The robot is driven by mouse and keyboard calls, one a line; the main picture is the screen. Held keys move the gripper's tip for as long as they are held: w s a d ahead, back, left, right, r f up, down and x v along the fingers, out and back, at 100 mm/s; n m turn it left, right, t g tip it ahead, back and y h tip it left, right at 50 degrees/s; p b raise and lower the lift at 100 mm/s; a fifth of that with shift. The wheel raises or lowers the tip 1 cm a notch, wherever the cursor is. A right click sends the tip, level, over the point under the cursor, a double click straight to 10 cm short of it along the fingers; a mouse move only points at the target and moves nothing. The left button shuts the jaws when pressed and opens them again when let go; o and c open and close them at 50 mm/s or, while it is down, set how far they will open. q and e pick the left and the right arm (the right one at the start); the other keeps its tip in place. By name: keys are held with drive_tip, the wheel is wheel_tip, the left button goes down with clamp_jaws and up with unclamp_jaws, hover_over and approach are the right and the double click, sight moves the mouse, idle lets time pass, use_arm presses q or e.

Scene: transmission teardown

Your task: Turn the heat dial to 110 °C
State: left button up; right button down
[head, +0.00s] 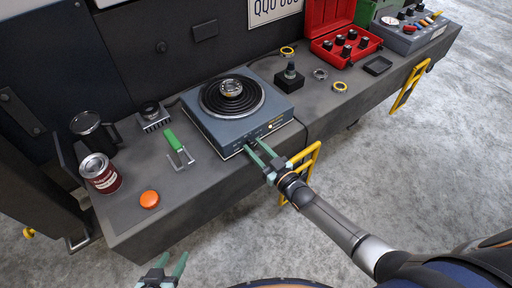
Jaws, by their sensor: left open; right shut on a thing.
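The blue-grey hot plate (215,131) stands on the bench, with a black ringed round heater (213,104) on top. A round metal part with a gold ring (231,88) sits in the middle of the heater. My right gripper (257,146) reaches the hot plate's front face and is shut on the heat dial there. The dial is mostly hidden between the fingers, and its setting cannot be read. Small markings on the front are too small to read. My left gripper (167,272) is open and empty at the bottom edge, off the bench.
A green-handled tool (174,141), an orange button (149,199), a red can (100,174) and a dark mug (89,127) are left of the hot plate. A black block (289,78), rings and a red case (333,18) are right. Yellow handles (303,165) project from the front.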

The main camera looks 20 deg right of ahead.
use_arm(q)
drive_tip(key=shift+s+f, duration=0.1)
drive_tip(key=shift+s, duration=0.05)
idle(0.3)
use_arm(e)
drive_tip(key=c, duration=0.7)
unclamp_jaws()
drive_tip(key=shift+o, duration=1.1)
use_arm(q)
drive_tip(key=shift+w, duration=0.2)
drive_tip(key=shift+w+r, duration=0.1)
drive_tip(key=shift+r, duration=0.1)
use_arm(e)
drive_tip(key=shift+s, duration=0.1)
drive_tip(key=shift+s+d, duration=0.15)
drive_tip(key=shift+s, duration=0.1)
use_arm(q)
drive_tip(key=shift+s+a+r+p, duration=0.35)
drive_tip(key=shift+a+p, duration=0.2)
drive_tip(key=shift+p, duration=0.35)
use_arm(e)
drive_tip(key=v, duration=1.1)
drive_tip(key=shift+s, duration=0.4)
